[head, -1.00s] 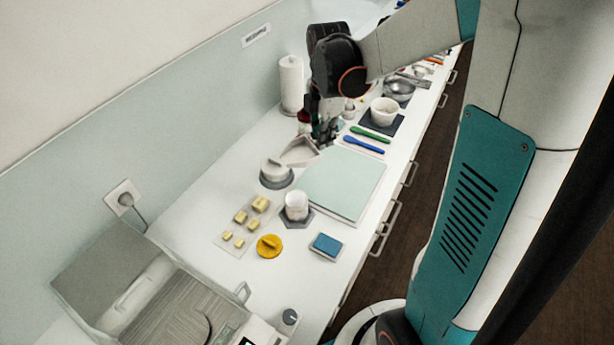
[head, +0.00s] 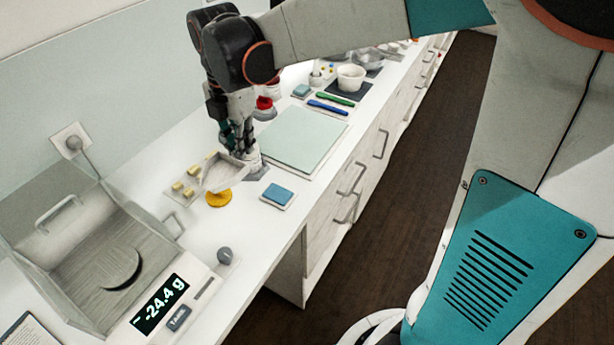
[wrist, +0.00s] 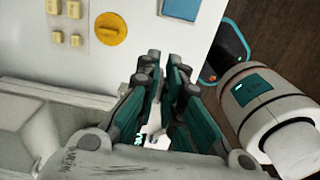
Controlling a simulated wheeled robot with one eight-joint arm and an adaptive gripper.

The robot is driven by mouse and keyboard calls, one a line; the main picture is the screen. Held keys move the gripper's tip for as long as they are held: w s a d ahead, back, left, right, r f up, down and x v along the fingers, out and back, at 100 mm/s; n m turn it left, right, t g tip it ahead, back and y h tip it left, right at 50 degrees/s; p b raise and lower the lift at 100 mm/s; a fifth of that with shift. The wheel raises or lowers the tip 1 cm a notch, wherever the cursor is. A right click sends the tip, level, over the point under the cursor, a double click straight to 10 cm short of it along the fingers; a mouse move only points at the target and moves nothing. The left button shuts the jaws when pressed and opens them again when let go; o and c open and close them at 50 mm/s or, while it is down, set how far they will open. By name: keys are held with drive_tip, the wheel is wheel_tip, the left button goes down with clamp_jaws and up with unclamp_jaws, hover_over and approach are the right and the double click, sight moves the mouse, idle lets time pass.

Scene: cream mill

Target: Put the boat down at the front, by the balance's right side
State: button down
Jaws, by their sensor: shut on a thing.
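My gripper (head: 238,152) is shut on the boat (head: 222,176), a pale grey-white open scoop. It is held raised above the bench, overlapping the yellow knob in the head view. The gripper's teal fingers also show in the wrist view (wrist: 165,98); I cannot clearly make out the boat there. The balance (head: 200,282) stands at the lower left of the head view, with a draft shield, a round pan (head: 121,268) and a display (head: 160,303) reading -24.4 g. The bench by its right side looks bare.
A yellow round knob-topped piece (head: 218,199), a blue block (head: 278,194) and several small yellow blocks (head: 190,186) lie beyond the balance. A grey knob (head: 224,255) is at its right corner. A pale green mat (head: 300,138) lies farther back. The bench edge drops to drawers.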

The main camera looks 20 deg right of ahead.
sight(255, 211)
drive_tip(key=shift+s+a+f, duration=0.15)
drive_tip(key=shift+s+f, duration=0.2)
drive_tip(key=shift+f, duration=0.1)
drive_tip(key=f+b, duration=0.6)
drive_tip(key=f, duration=1.3)
drive_tip(key=shift+w+f, duration=0.15)
drive_tip(key=shift+w, duration=0.05)
drive_tip(key=c, duration=2.2)
unclamp_jaws()
drive_tip(key=shift+f+b, duration=0.1)
drive_tip(key=shift+b, duration=0.2)
drive_tip(key=o, duration=0.5)
